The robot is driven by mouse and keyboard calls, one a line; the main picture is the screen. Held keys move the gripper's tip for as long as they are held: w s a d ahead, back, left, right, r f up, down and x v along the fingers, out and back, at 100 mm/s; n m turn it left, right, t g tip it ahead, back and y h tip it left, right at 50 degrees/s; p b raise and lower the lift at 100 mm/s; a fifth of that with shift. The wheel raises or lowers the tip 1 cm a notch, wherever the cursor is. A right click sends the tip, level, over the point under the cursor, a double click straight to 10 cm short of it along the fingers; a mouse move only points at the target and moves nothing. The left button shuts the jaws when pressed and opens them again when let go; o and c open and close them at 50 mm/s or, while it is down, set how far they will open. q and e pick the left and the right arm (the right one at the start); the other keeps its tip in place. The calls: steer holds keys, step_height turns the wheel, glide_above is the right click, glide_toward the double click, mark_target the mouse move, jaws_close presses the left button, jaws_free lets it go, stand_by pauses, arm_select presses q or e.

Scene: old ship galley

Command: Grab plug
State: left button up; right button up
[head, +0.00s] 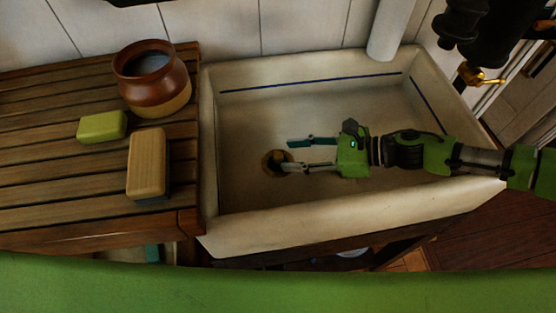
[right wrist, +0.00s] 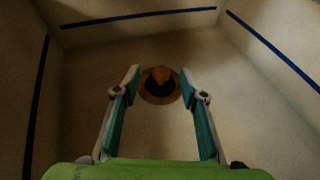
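The plug (right wrist: 160,79) shows in the right wrist view as a dark round piece with an orange-brown top, sitting in a brass-coloured drain ring (right wrist: 147,95) on the sink floor. In the head view the plug (head: 276,163) is partly hidden by a finger of my right gripper. My right gripper (head: 288,155) is open inside the sink, its fingers pointing left toward the drain. In the right wrist view the plug lies ahead between the fingertips (right wrist: 160,83), with nothing visibly gripped. My left gripper is not in view.
The white sink (head: 208,190) has raised walls around my right gripper. A brass tap part (head: 480,76) is at upper right.

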mark_target(279, 155)
steer(key=x, duration=0.2)
steer(key=p+x, duration=0.1)
steer(key=x, duration=0.2)
steer(key=shift+w+f, duration=0.1)
steer(key=shift+f, duration=0.2)
steer(key=shift+c, duration=0.4)
jaws_close()
